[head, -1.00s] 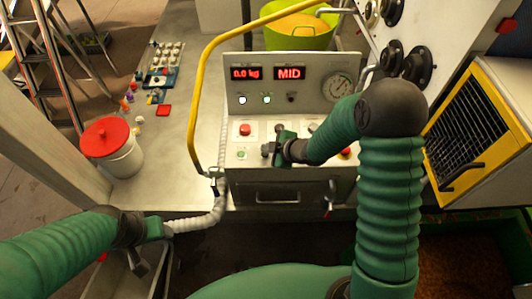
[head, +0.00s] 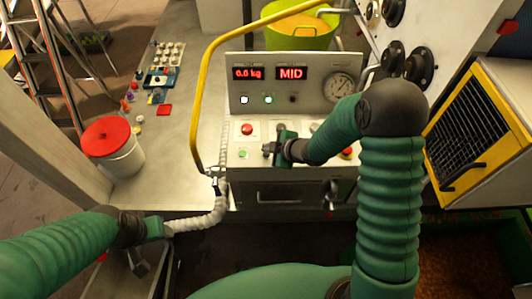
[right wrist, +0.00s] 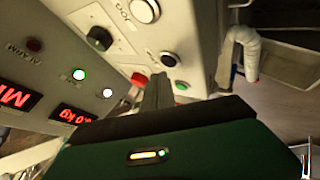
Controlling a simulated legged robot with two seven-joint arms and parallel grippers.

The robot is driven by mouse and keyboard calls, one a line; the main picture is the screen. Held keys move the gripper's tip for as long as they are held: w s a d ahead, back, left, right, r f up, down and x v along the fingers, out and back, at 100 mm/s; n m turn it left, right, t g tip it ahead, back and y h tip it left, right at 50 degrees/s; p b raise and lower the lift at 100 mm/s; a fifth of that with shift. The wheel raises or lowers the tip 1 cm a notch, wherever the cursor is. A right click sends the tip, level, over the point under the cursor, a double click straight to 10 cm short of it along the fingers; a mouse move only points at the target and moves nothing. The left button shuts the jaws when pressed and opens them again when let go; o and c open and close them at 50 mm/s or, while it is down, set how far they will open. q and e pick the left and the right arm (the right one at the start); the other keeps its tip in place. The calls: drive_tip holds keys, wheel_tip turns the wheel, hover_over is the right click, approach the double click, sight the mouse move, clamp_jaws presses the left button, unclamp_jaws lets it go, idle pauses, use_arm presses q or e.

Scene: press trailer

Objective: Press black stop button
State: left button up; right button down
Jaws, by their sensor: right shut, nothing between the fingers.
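The control panel (head: 262,119) stands ahead of me. A round black button (right wrist: 168,59) with a pale rim shows in the right wrist view, just beyond my right fingertips. I cannot read a stop label on either. My right gripper (head: 267,150) is shut and empty over the panel's lower face; it also shows in the right wrist view (right wrist: 157,80). Contact with a button cannot be told. In the head view the gripper hides part of the button row. My left gripper (head: 146,245) is low at left, its jaw state unclear.
A red button (head: 247,129) and a green button (head: 242,154) are left of my right gripper. Another red button (head: 347,152) is right of it. A black knob (right wrist: 99,39) is on the panel. A yellow rail (head: 200,95) rises left of it.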

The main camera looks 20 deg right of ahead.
drive_tip(key=shift+f, duration=0.1)
drive_tip(key=shift+d+f, duration=0.1)
drive_tip(key=shift+f, duration=0.05)
drive_tip(key=shift+d+f+b, duration=0.15)
drive_tip(key=shift+b, duration=0.15)
drive_tip(key=shift+d, duration=0.25)
drive_tip(key=shift+a+f, duration=0.2)
drive_tip(key=shift+a, duration=0.1)
drive_tip(key=shift+d+f+b, duration=0.1)
drive_tip(key=shift+f+b, duration=0.1)
drive_tip(key=shift+b, duration=0.1)
drive_tip(key=shift+r, duration=0.15)
drive_tip(key=shift+r+p, duration=0.65)
drive_tip(key=shift+r, duration=0.05)
